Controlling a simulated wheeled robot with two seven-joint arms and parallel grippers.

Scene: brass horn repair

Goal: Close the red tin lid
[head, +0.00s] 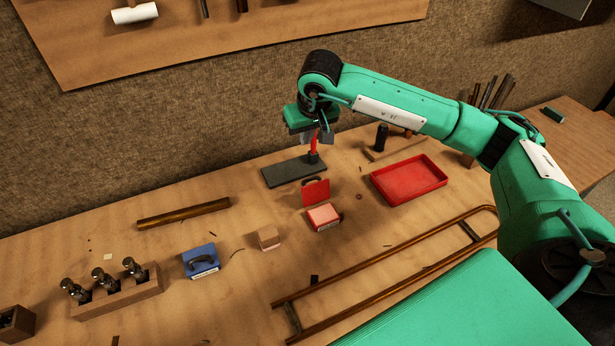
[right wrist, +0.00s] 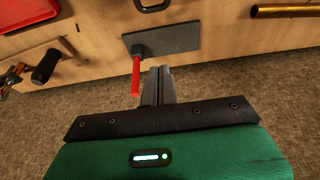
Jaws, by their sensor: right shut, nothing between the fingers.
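The red tin (head: 324,222) stands in the middle of the bench with a pinkish filling showing. Its red lid (head: 315,194) is open, standing upright at the tin's back edge, with a dark handle behind it. My right gripper (head: 318,138) is above and behind the tin, over the back of the bench, apart from the lid. Its fingers also show in the right wrist view (right wrist: 158,86), shut and empty. A red-handled tool (right wrist: 136,75) stands close beside them, its handle partly hidden in the head view. My left gripper is not in view.
The tool stands on a dark slab (head: 285,174). A red tray (head: 409,181) lies to the right and a long brass slide (head: 385,270) in front. A wooden block (head: 268,238), a blue tin (head: 201,262), a brass tube (head: 183,214) and a tool rack (head: 118,297) are leftward.

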